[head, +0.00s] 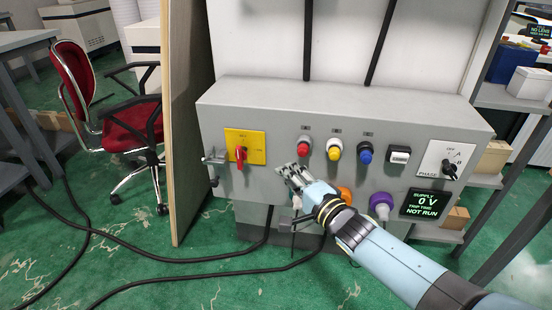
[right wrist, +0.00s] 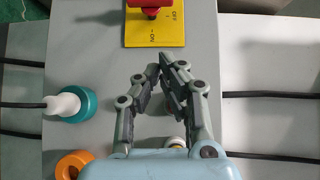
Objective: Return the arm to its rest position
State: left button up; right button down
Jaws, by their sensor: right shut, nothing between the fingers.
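My right gripper (head: 286,172) is in front of the grey control panel (head: 260,108), below the red button and right of the yellow switch plate. Its arm comes in from the lower right. In the right wrist view the right gripper's fingers (right wrist: 160,72) are drawn together at the tips with nothing between them. They point toward the yellow plate (right wrist: 165,32) with its red switch handle (right wrist: 150,4). The red handle (head: 240,153) also shows in the head view. My left gripper does not show.
The panel carries red (head: 303,147), yellow (head: 334,150) and blue (head: 365,153) knobs, a phase selector (head: 450,168) and a display (head: 424,204) reading 0 V, NOT RUN. Orange and purple (head: 382,205) connectors sit below. Black cables cross the green floor. A red chair (head: 130,122) stands at left.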

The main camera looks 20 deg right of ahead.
jog(key=s+d+f+n+g+h, duration=0.2)
jog(key=s+f+g, duration=0.2)
jog(key=s+f, duration=1)
jog(key=s+d+f+n+g+h, duration=0.1)
jog(key=s+d+f+g, duration=0.3)
jog(key=s+f, duration=0.95)
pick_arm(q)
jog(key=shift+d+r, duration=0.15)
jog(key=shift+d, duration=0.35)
pick_arm(e)
jog(key=s+f+n+g, duration=0.3)
jog(key=s+n, duration=0.3)
jog(key=s, duration=0.7)
jog(key=s+f+n+g, duration=0.4)
jog(key=s+n, duration=0.3)
jog(key=s, duration=0.6)
jog(key=shift+d+f+g+h, duration=0.2)
jog(key=shift+g+h, duration=0.2)
jog(key=shift+g, duration=0.5)
